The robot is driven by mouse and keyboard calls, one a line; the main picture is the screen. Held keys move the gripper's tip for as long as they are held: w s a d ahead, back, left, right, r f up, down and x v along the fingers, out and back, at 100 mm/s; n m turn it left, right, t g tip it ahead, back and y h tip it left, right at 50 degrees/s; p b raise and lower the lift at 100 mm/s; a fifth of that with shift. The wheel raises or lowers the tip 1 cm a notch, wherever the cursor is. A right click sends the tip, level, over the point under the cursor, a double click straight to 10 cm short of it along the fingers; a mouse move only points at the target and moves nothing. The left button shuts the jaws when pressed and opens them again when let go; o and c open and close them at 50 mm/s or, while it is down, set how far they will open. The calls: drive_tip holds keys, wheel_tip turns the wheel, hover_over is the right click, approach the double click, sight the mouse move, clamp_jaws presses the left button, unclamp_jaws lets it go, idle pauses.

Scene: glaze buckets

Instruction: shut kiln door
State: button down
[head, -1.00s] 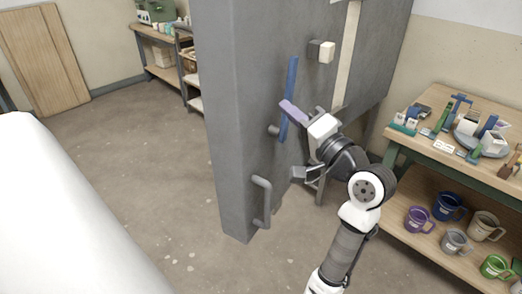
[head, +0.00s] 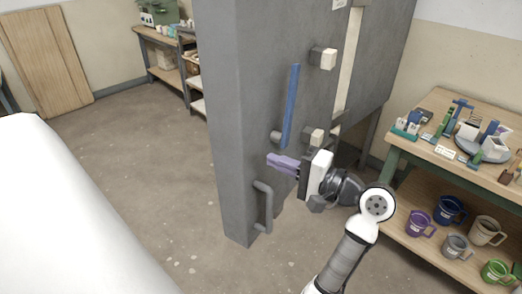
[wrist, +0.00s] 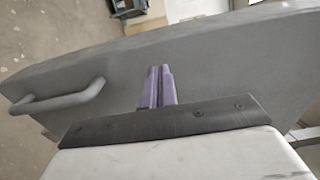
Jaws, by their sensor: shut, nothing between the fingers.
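The kiln door (head: 225,120) is a tall, thick grey slab standing ajar in the head view, with a pale strip showing at its right side. Its grey bar handle (head: 266,205) is low near the left edge of the face. The handle also shows at the left in the wrist view (wrist: 55,101). A blue bar (head: 291,105) stands upright on the face. My gripper (head: 271,159) has purple fingers, shut and empty, pointing left just above the handle. In the wrist view the fingers (wrist: 159,72) lie before the grey face; I cannot tell whether they touch it.
A wooden workbench (head: 425,150) with tools on top and several mugs below stands at the right. Blocks with pale ends (head: 323,58) stick out from the door face. A large white rounded shape (head: 50,200) fills the lower left. The floor (head: 150,150) left of the door is clear.

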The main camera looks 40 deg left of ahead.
sight(249, 151)
drive_tip(key=shift+s+a+p, duration=0.2)
drive_tip(key=shift+a+p, duration=0.1)
drive_tip(key=shift+a, duration=0.9)
drive_tip(key=shift+s+a+p, duration=0.15)
drive_tip(key=shift+a+p, duration=0.1)
drive_tip(key=shift+a, duration=0.9)
